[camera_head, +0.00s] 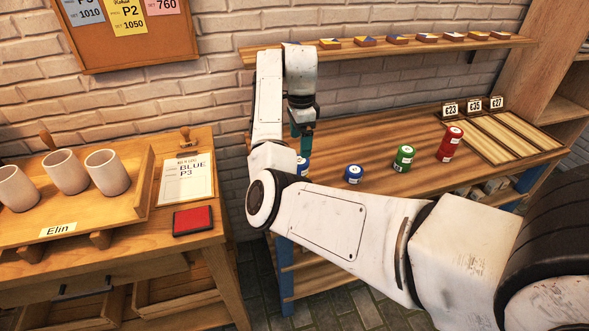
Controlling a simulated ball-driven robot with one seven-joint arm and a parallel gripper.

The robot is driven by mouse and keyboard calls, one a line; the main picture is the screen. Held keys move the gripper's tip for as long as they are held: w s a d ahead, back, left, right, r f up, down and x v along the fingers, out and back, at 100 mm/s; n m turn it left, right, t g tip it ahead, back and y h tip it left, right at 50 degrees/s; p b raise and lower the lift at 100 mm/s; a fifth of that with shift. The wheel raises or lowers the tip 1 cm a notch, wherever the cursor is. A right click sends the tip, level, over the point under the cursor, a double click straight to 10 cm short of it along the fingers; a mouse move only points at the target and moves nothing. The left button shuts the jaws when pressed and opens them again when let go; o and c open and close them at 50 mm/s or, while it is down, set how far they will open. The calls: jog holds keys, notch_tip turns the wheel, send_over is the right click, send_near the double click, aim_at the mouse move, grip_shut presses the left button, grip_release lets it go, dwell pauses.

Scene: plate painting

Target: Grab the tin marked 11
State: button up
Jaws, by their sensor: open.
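Several tins with white labels stand upright on the wooden bench. A blue tin (303,166) is at the left, partly hidden by my arm. A short blue tin (353,174) stands to its right, then a green tin (403,158) and a taller red tin (449,144). The numbers on the labels are too small to read, so I cannot tell which is marked 11. My gripper (303,146) points down, open, just above or at the left blue tin. My arm hides part of this spot, and I cannot tell whether the fingers are around the tin.
A shelf (390,48) with several small painted pieces runs along the brick wall. Price signs (474,105) and slatted boards (497,140) are at the bench's right. The left table holds white cups (66,172) in a tray, a paper card (187,178) and a red pad (193,220).

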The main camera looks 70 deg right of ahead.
aim_at(299, 160)
notch_tip(299, 160, down, 2)
jog(key=shift+f+p, duration=0.2)
jog(key=shift+p, duration=0.1)
jog(key=shift+a+f+p, duration=0.15)
jog(key=shift+f+p, duration=0.15)
jog(key=shift+f, duration=1.15)
jog(key=shift+a+f+p, duration=0.15)
jog(key=shift+f+p, duration=0.1)
jog(key=shift+f, duration=1.2)
jog(key=shift+c, duration=0.2)
jog(key=c, duration=1.2)
jog(key=shift+r, duration=0.1)
